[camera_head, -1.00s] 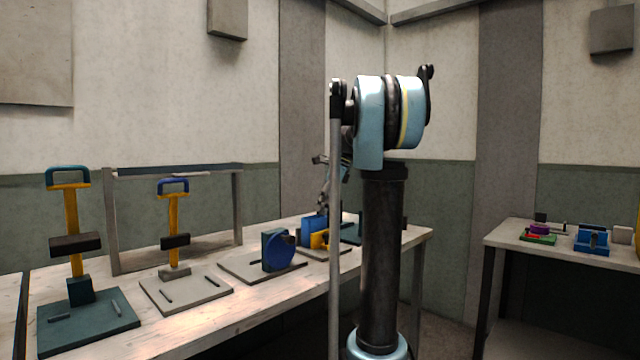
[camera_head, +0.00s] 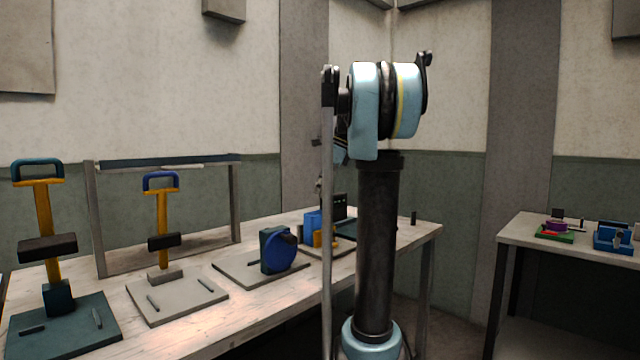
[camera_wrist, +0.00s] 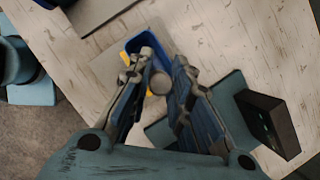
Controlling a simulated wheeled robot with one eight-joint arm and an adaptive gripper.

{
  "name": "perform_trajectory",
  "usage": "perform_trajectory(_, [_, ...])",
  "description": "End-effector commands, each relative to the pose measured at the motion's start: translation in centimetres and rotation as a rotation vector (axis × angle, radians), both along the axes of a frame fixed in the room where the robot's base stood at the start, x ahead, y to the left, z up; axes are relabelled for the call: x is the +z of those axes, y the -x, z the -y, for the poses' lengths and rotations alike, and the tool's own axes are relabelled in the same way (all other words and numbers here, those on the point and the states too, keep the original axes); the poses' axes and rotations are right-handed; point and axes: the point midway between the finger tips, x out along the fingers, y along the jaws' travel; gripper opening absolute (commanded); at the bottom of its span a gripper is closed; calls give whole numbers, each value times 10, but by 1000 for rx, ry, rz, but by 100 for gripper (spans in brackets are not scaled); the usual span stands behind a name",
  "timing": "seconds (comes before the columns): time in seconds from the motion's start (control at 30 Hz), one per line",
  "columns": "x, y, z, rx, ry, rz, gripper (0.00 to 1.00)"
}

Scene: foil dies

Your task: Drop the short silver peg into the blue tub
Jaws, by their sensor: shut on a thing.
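My gripper (camera_wrist: 163,64) shows in the wrist view with its two fingers close around a pale round end, which looks like the short silver peg (camera_wrist: 160,84) seen end-on. Beyond the fingertips is a blue open box (camera_wrist: 148,44), probably the blue tub, with yellow beside it. The peg end appears in front of the box's lower part; I cannot tell the height between them. In the head view a blue box (camera_head: 311,226) with a yellow part stands on the long table, partly hidden by my arm. My gripper is mostly hidden there.
Two yellow-stemmed handle stands (camera_head: 44,208) (camera_head: 162,215) and a blue disc fixture (camera_head: 280,250) stand along the long table (camera_head: 190,322). A grey frame (camera_head: 236,200) stands behind. The right table (camera_head: 515,230) holds a green tray (camera_head: 553,237) and blue item (camera_head: 613,240).

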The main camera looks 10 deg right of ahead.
Motion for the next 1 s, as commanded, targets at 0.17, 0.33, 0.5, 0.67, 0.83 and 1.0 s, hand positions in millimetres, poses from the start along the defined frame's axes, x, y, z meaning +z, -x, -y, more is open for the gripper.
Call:
perform_trajectory(0.17, [-10, 0, 1, -2, 0, 0, 0])
perform_trajectory(0.33, [-13, 0, 1, -2, 0, 0, 0])
perform_trajectory(0.5, [-13, 0, 1, -1, 0, 1, 0])
perform_trajectory(0.67, [-13, 0, 1, -1, 0, 1, 42])
perform_trajectory(0.83, [-13, 0, 1, -1, 0, 1, 42])
perform_trajectory(1.0, [-11, 0, 2, -1, 0, 1, 42])
